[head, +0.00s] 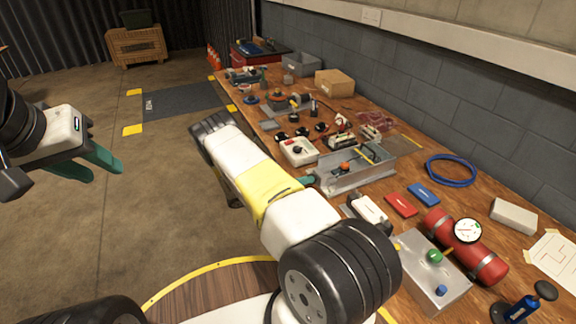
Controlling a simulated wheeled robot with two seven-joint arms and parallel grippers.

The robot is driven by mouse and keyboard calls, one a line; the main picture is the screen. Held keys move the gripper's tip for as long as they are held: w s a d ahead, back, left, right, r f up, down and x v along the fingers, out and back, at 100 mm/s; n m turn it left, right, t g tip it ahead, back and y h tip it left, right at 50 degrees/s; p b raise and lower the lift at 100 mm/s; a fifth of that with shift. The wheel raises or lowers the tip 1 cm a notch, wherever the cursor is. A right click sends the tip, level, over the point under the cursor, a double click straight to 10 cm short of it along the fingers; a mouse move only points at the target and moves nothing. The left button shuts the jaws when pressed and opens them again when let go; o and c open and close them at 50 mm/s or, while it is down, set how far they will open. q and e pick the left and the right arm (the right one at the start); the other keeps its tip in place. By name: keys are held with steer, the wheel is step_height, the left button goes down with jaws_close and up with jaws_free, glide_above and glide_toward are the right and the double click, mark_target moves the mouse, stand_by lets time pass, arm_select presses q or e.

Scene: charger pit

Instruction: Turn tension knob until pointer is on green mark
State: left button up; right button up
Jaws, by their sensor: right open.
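A grey metal tray-like fixture (352,182) stands on the bench right of my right arm. An orange-red knob (345,167) sits in it, with a yellow strip (363,156) behind. Which part is the tension knob's pointer, and where the green mark lies, is too small to tell. A teal fingertip of my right gripper (308,181) shows at the fixture's left end; my arm hides the rest of that open gripper. Whether it touches the fixture is unclear. My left gripper (98,168) is open and empty over the floor at left.
A white box with a black knob (299,151) stands behind the fixture. The floor at left is clear.

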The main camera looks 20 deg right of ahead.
steer(key=shift+d, duration=0.3)
jaws_close()
steer(key=shift+m, duration=0.3)
